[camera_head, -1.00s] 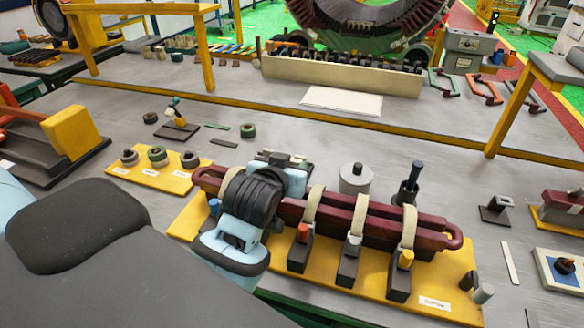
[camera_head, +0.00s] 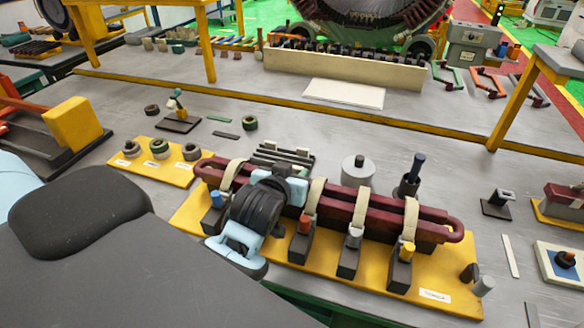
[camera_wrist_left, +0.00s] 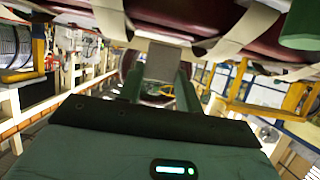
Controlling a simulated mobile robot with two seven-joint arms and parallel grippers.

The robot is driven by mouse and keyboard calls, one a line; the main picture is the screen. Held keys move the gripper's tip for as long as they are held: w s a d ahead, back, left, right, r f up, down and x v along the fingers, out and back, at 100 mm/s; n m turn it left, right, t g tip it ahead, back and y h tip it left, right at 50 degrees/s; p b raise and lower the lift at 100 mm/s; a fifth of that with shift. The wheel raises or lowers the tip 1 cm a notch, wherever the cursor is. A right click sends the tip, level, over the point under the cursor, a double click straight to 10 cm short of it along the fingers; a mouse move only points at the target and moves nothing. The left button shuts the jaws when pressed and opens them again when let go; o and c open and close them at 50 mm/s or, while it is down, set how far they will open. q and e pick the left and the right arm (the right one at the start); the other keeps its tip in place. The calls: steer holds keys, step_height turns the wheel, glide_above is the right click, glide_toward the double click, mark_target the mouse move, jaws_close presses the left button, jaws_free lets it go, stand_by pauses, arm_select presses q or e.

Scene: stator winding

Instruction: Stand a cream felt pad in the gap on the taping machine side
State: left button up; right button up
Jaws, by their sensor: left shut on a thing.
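The dark red looped coil (camera_head: 340,207) lies on a yellow fixture plate (camera_head: 375,285), with cream bands (camera_head: 314,197) around it at intervals. My left gripper (camera_head: 288,178) is over the coil's left part in the head view; its wrist hides the fingertips there. In the left wrist view, the gripper's green fingers (camera_wrist_left: 160,72) are shut on a small grey-brown piece (camera_wrist_left: 164,62), below the coil's red side (camera_wrist_left: 180,12) and cream bands (camera_wrist_left: 235,32). I cannot tell for certain that the piece is the felt pad. The gap and taping machine cannot be made out. My right gripper is out of view.
Clamp posts with coloured tips (camera_head: 305,228) stand along the coil's near side. A dark ribbed block (camera_head: 282,154) sits behind it, beside a grey cylinder (camera_head: 358,170). A yellow tray of rings (camera_head: 145,172) is at left.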

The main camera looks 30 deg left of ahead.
arm_select(q)
steer(key=shift+f, duration=1.2)
steer(key=o, duration=1.1)
steer(key=shift+v, duration=3.95)
steer(key=shift+f, duration=0.1)
